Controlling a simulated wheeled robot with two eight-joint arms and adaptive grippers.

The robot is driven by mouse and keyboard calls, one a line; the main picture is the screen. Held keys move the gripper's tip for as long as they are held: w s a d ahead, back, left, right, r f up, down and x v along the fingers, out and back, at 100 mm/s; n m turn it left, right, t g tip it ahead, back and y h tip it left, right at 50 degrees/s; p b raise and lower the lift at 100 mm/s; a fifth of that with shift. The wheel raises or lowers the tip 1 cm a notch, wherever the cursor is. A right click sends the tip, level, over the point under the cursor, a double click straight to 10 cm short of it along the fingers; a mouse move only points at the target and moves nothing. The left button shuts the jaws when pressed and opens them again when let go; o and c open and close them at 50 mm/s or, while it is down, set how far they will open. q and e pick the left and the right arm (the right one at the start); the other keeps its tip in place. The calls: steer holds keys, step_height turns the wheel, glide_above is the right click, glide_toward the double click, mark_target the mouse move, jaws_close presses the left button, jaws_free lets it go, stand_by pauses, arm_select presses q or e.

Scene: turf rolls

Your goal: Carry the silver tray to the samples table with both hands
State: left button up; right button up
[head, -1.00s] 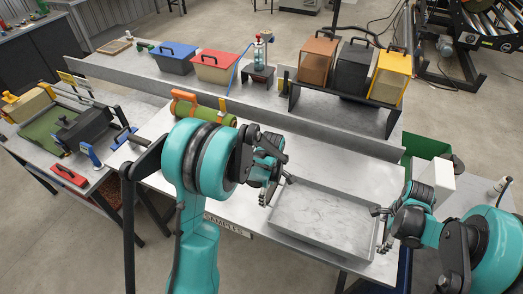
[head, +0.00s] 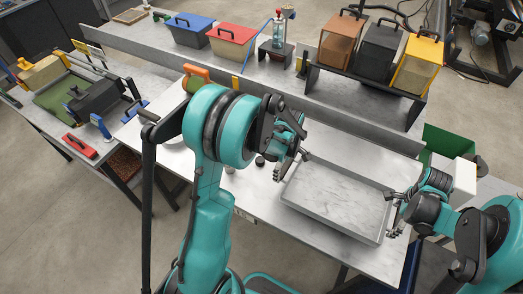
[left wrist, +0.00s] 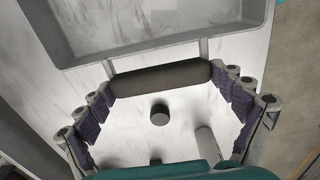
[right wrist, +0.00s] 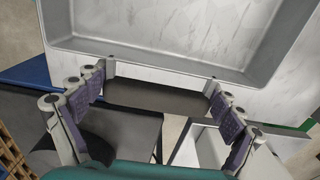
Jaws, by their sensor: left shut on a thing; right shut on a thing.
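The silver tray (head: 335,203) is an empty, shallow grey tray over the right part of the pale marble-topped table (head: 258,200); I cannot tell whether its base touches the top. My left gripper (head: 291,165) is shut on the tray's left handle, a dark bar (left wrist: 160,80) in the left wrist view. My right gripper (head: 391,215) is shut on the right handle, a dark bar (right wrist: 155,97) in the right wrist view. The tray looks roughly level. My left arm hides part of the table.
A low grey upstand (head: 270,92) runs behind the table. Beyond it, a rack holds brown (head: 340,45), black (head: 382,52) and yellow (head: 416,65) lidded boxes. Small dark knobs (head: 259,160) stand left of the tray. A white box (head: 455,177) is at the right.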

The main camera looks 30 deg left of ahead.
arm_select(q)
steer(key=shift+f+b, duration=1.9)
steer(key=shift+f, duration=0.2)
arm_select(e)
steer(key=shift+f, duration=2.1)
arm_select(q)
steer(key=o, duration=1.3)
arm_select(e)
steer(key=o, duration=1.4)
steer(key=shift+r, duration=0.1)
steer(key=shift+c, duration=0.2)
arm_select(q)
steer(key=shift+o, duration=0.2)
steer(key=shift+r, duration=0.15)
step_height(320, 180, up, 12)
steer(key=shift+f, duration=0.15)
arm_select(e)
steer(key=shift+r, duration=0.3)
step_height(320, 180, up, 12)
steer(key=shift+f, duration=0.25)
